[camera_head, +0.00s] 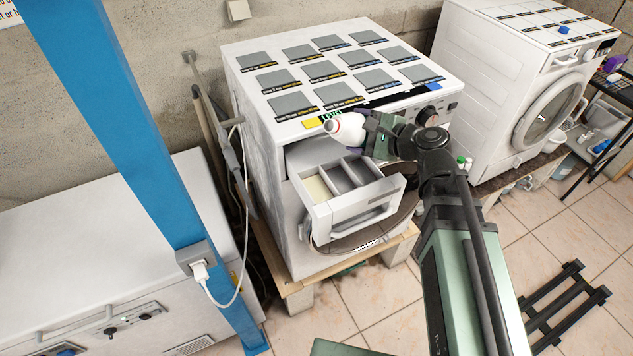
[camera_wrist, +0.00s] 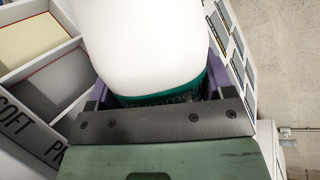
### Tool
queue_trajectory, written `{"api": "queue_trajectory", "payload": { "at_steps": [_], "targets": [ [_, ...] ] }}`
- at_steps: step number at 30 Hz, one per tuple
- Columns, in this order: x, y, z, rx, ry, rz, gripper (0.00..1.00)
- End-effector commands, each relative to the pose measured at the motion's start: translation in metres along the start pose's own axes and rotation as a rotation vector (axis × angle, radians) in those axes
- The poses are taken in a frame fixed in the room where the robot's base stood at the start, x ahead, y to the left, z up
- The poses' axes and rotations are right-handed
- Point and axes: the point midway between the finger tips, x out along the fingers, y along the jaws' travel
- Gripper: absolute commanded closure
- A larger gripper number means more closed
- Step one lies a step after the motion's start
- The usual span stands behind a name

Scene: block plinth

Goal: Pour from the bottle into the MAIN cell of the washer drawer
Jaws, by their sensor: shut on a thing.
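My gripper (camera_head: 376,132) is shut on a white bottle (camera_head: 347,128) with a red mark, above and behind the open washer drawer (camera_head: 385,196). The bottle looks tilted in the head view, its free end pointing left. In the wrist view the bottle (camera_wrist: 145,45) shows a teal band between my fingers (camera_wrist: 165,92). The drawer has three cells: a left cell with a cream floor (camera_head: 318,188) and two grey cells to its right. The wrist view shows "SOFT" and a partly hidden word on the drawer front; no MAIN label is readable. No stream is visible.
The drawer belongs to a white washer (camera_head: 262,190) whose top bears several grey squares with labels. A second washer (camera_head: 530,90) stands at the right. A blue post (camera_head: 150,150) and a white cabinet (camera_head: 60,250) are at the left. A dark rack (camera_head: 565,305) lies on the tiled floor.

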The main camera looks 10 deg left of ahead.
Motion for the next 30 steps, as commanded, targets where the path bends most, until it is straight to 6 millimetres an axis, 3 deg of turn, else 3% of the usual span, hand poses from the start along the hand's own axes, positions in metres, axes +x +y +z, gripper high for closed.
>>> {"api": "queue_trajectory", "payload": {
  "at_steps": [8,11,17,18,23,30],
  "targets": [
    [-0.011,-0.026,0.029,0.289,-0.103,-0.002,0.58],
    [-0.004,-0.008,0.015,0.426,-0.153,-0.003,0.58],
    [-0.011,-0.025,0.027,0.768,-0.278,-0.005,0.58],
    [-0.009,-0.019,0.024,0.813,-0.294,-0.005,0.58],
    [-0.01,-0.02,0.025,0.914,-0.33,-0.005,0.58],
    [-0.013,-0.03,0.033,0.926,-0.334,-0.005,0.58]
  ]
}}
